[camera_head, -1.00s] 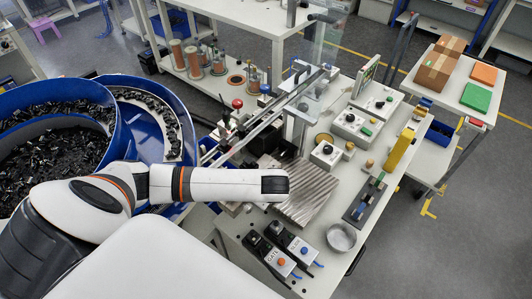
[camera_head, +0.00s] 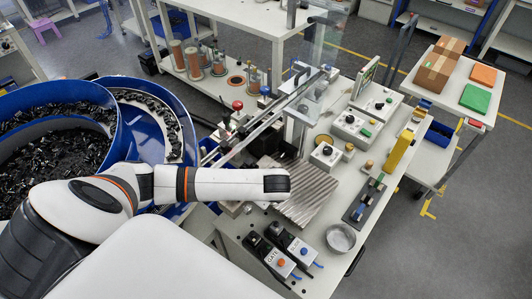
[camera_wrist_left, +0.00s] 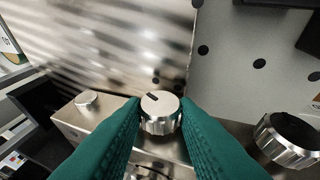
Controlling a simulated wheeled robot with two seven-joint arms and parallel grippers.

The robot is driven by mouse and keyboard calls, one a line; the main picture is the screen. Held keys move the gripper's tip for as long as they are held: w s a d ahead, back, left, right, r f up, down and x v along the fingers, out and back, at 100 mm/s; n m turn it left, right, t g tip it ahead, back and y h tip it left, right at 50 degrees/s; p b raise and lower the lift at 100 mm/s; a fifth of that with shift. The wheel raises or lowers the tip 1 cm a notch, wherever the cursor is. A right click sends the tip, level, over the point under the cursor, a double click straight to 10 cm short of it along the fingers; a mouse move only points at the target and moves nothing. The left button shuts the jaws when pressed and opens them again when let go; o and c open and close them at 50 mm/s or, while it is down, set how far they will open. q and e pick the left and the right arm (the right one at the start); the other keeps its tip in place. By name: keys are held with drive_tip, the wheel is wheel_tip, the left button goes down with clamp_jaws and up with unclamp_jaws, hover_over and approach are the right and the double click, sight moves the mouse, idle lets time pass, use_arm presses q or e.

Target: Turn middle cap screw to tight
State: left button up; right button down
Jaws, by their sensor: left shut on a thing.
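The middle cap screw (camera_wrist_left: 160,125) is a silver knob with a knurled side and a short dark mark near the upper left of its top face. In the left wrist view it sits on a metal block. My left gripper (camera_wrist_left: 160,116) is shut on this cap screw, with one green finger on each side touching its knurled rim. In the head view my left arm reaches over the block, and its wrist hides the gripper and the caps. My right gripper is not in view.
A smaller silver cap (camera_wrist_left: 87,98) is to the left on the block, and a large knurled ring (camera_wrist_left: 285,138) with a dark centre is to the right. A ribbed metal plate (camera_head: 308,200) lies beside my wrist. Two switch boxes (camera_head: 280,248) and a round dish (camera_head: 341,238) are in front.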

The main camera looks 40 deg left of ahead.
use_arm(q)
drive_tip(key=g+p, duration=0.2)
drive_tip(key=p, duration=0.1)
drive_tip(key=shift+w+r+m, duration=0.3)
drive_tip(key=shift+w+g+p, duration=0.1)
drive_tip(key=shift+g+p, duration=0.2)
drive_tip(key=shift+g, duration=0.3)
drive_tip(key=shift+w+d+f+g, duration=0.15)
drive_tip(key=shift+f+g, duration=0.1)
drive_tip(key=shift+g, duration=0.65)
drive_tip(key=g, duration=0.1)
drive_tip(key=b, duration=0.1)
drive_tip(key=m+g, duration=0.1)
drive_tip(key=shift+w+f+g+y+b, duration=0.25)
drive_tip(key=shift+f+g+y+b, duration=0.05)
drive_tip(key=shift+y+b, duration=0.1)
drive_tip(key=shift+w+f+g+b, duration=0.1)
drive_tip(key=shift+g+b, duration=1)
drive_tip(key=shift+w+m+g+y+b, duration=0.1)
drive_tip(key=shift+m+g+y+b, duration=0.3)
drive_tip(key=shift+g+b, duration=0.45)
